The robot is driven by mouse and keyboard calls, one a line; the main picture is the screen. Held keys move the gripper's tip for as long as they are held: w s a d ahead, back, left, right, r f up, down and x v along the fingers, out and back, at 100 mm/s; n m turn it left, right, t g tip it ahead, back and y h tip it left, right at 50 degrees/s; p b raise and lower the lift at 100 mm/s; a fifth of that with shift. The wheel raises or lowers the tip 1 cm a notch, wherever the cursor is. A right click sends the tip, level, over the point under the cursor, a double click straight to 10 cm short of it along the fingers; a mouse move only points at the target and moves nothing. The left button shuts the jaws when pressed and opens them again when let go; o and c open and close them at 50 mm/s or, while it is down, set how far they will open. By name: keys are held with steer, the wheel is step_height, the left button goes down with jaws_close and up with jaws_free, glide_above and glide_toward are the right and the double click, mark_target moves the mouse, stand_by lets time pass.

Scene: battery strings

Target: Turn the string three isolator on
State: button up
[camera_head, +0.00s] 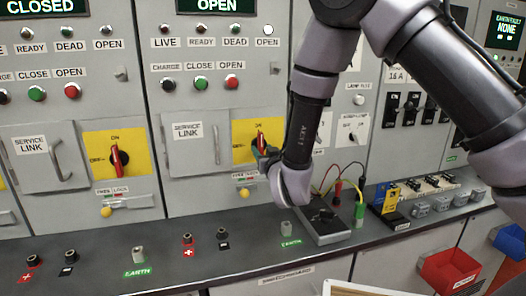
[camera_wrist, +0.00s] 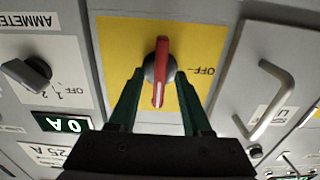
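The isolator (camera_head: 262,138) under my gripper has a red handle on a yellow plate, on the panel right of centre whose display reads OPEN. Its ON label is at the top, OFF at the left. In the wrist view, where the picture is inverted, the red handle (camera_wrist: 160,72) lies upright, not toward the OFF mark. My gripper (camera_wrist: 156,82) is open, one dark finger on each side of the handle with yellow showing between. Whether either finger touches it I cannot tell. In the head view my gripper (camera_head: 264,158) partly covers this isolator. No string number is readable.
Another isolator (camera_head: 119,158) sits on the panel to the left, its red handle upright. Service link covers with handles (camera_head: 195,148) stand beside the isolators. Below, the bench (camera_head: 90,282) carries terminals, and a meter (camera_head: 325,222) with leads lies under my arm.

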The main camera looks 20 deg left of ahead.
steer(key=v, duration=1)
steer(key=shift+s+d, duration=0.2)
steer(key=shift+s, duration=0.15)
